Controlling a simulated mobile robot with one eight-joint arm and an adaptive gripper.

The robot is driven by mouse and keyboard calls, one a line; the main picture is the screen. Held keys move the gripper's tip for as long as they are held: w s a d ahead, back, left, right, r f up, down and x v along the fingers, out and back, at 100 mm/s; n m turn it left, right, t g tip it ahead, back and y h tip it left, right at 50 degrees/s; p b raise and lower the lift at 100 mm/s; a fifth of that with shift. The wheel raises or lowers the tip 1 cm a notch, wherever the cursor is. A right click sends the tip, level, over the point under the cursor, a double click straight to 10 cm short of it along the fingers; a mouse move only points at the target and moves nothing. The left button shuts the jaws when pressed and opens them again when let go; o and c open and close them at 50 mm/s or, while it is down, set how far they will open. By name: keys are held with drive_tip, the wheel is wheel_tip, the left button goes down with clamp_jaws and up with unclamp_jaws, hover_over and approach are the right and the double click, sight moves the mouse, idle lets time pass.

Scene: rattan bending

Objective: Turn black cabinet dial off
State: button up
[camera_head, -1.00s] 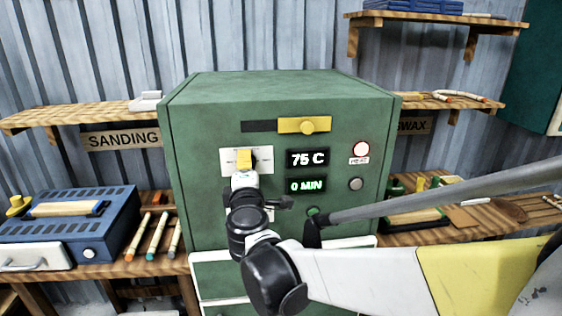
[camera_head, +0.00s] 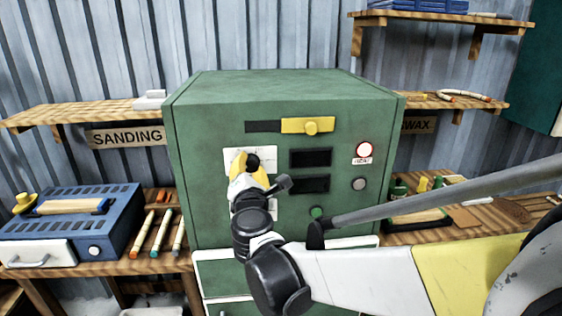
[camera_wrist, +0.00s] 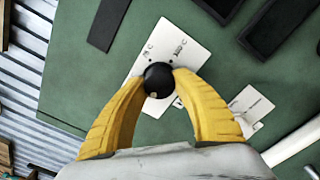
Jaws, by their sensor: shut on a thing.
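The green cabinet (camera_head: 330,220) stands in the middle of the head view. Its black dial (camera_head: 254,162) sits on a white label plate (camera_head: 236,155) on the front's upper left. My gripper (camera_head: 249,166) is at the dial, with its yellow fingers tilted. In the wrist view the two fingers of my gripper (camera_wrist: 159,84) are shut on the round black dial (camera_wrist: 158,79), one on each side. The plate (camera_wrist: 185,50) appears rotated in that view. Two display windows (camera_head: 310,158) right of the dial are dark.
A yellow slider (camera_head: 307,125) is above the displays. A blue box (camera_head: 95,215) stands on the left bench.

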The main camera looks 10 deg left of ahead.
idle(0.3)
drive_tip(key=o, duration=1.2)
drive_tip(key=v, duration=1.2)
